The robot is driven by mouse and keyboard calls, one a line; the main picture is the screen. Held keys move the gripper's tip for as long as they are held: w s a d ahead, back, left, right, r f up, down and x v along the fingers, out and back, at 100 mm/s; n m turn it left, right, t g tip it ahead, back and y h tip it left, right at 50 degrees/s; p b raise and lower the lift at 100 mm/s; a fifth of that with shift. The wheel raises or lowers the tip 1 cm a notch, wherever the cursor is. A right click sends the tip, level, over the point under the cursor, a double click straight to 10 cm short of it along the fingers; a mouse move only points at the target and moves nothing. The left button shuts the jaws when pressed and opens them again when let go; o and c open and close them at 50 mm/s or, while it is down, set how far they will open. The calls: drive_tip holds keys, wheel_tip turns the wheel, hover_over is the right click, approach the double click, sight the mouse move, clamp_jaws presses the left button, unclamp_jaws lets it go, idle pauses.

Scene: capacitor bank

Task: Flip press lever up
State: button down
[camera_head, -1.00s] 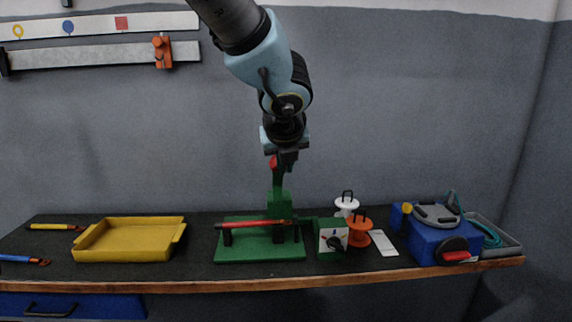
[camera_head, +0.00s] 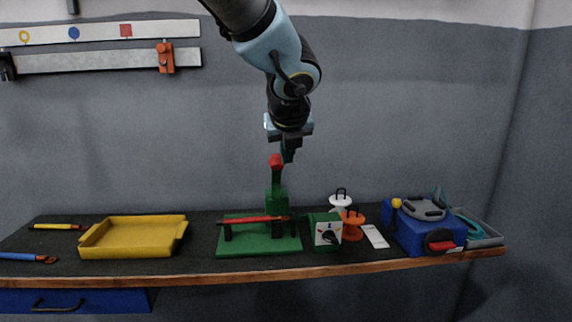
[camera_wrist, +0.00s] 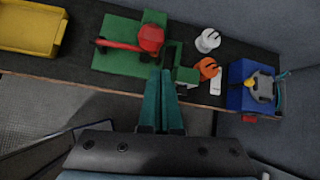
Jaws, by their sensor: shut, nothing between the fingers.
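The green press (camera_head: 258,243) stands on the bench. Its lever rises upright from the press, with a red knob (camera_head: 275,161) at the top. A red bar (camera_head: 252,219) lies across the press at a low level. My gripper (camera_head: 289,157) is shut and empty, just above and to the right of the red knob, apart from it as far as the head view shows. In the wrist view my shut gripper (camera_wrist: 172,78) points toward the bench, and the red knob (camera_wrist: 151,38) shows to the left of the fingertips.
A green box with a dial (camera_head: 328,235) joins the press on the right. White (camera_head: 340,203) and orange (camera_head: 352,226) spools, a white card (camera_head: 375,237) and a blue machine (camera_head: 428,235) stand further right. A yellow tray (camera_head: 130,240) is at left, with free bench between.

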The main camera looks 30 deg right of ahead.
wheel_tip(320, 180, up, 6)
drive_tip(key=shift+a+f, duration=0.1)
drive_tip(key=shift+f, duration=0.05)
idle(0.6)
